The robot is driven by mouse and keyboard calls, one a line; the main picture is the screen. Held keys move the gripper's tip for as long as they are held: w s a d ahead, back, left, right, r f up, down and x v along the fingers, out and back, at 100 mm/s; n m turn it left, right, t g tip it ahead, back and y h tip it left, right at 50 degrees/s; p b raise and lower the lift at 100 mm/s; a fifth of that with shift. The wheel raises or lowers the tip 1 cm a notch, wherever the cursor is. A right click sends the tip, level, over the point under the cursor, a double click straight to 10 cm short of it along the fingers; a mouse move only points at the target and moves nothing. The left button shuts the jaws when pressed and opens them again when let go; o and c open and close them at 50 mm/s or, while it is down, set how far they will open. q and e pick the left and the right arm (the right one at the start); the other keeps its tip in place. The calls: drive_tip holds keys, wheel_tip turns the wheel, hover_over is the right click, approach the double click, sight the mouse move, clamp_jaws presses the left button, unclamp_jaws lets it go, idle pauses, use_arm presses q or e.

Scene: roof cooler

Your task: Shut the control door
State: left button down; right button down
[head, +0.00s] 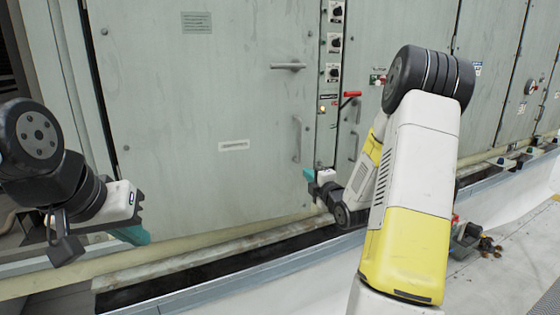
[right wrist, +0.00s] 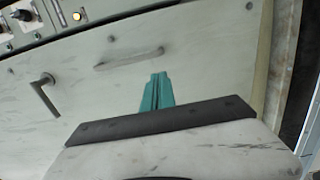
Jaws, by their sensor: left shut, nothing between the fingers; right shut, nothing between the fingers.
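The control door appears to be the large pale grey-green panel (head: 200,110) in the head view, with a lever handle (head: 287,66) and an upright pull handle (head: 297,140) near its right edge. A dark gap runs along its left edge; I cannot tell whether it is fully shut. My right gripper (head: 309,174) is shut and empty at the door's lower right edge; contact is unclear. In the right wrist view its teal fingers (right wrist: 157,92) lie together before the door face (right wrist: 210,65). My left gripper (head: 130,235) is shut and empty, low in front of the door's lower left corner.
A strip with several black knobs (head: 335,43) stands right of the door, with a red handle (head: 351,94) beside it. A pale pipe (head: 200,256) and a ledge run below the door. More cabinet panels continue to the right.

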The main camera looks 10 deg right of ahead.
approach(289, 156)
drive_tip(key=w, duration=0.4)
drive_tip(key=w+a, duration=0.1)
drive_tip(key=w, duration=0.1)
drive_tip(key=shift+w+a+f, duration=0.1)
drive_tip(key=shift+w+f, duration=0.1)
drive_tip(key=shift+w, duration=0.2)
